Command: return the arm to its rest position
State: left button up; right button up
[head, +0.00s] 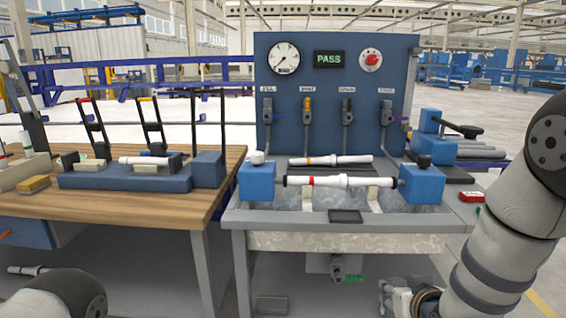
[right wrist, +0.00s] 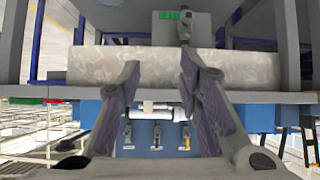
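My right arm (head: 500,250) comes down along the right side of the head view, with its wrist low at the bottom edge. In the right wrist view my right gripper (right wrist: 160,72) has its two fingers spread apart with nothing between them. It faces the front edge of the test bench, and that picture is upside down. Of my left arm (head: 60,295), only a rounded grey link shows at the bottom left; the left gripper is out of the picture.
A white pipe with a red band (head: 330,181) lies between two blue blocks on the test bench (head: 350,220). Another white pipe (head: 325,160) lies behind it. The blue panel (head: 330,85) reads PASS. A wooden table (head: 130,205) with a blue fixture (head: 120,181) stands left.

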jog(key=s+f+g, duration=0.4)
jog(key=s+f, duration=0.6)
jog(key=s, duration=0.2)
pick_arm(q)
jog(key=shift+w+r+t+p, duration=0.5)
jog(key=shift+w+r+p, duration=0.3)
jog(key=shift+w+r, duration=0.25)
pick_arm(e)
jog(key=s+f+g, duration=0.2)
jog(key=s+g, duration=0.1)
jog(key=s, duration=0.8)
jog(key=s+a+f+g, duration=0.1)
jog(key=s+f+g, duration=0.1)
jog(key=s, duration=1)
jog(key=s+f+g, duration=0.1)
jog(key=s+g, duration=0.3)
jog(key=s, duration=0.8)
jog(key=shift+s+a+f+y, duration=0.2)
jog(key=shift+f+y, duration=0.1)
jog(key=shift+f, duration=0.1)
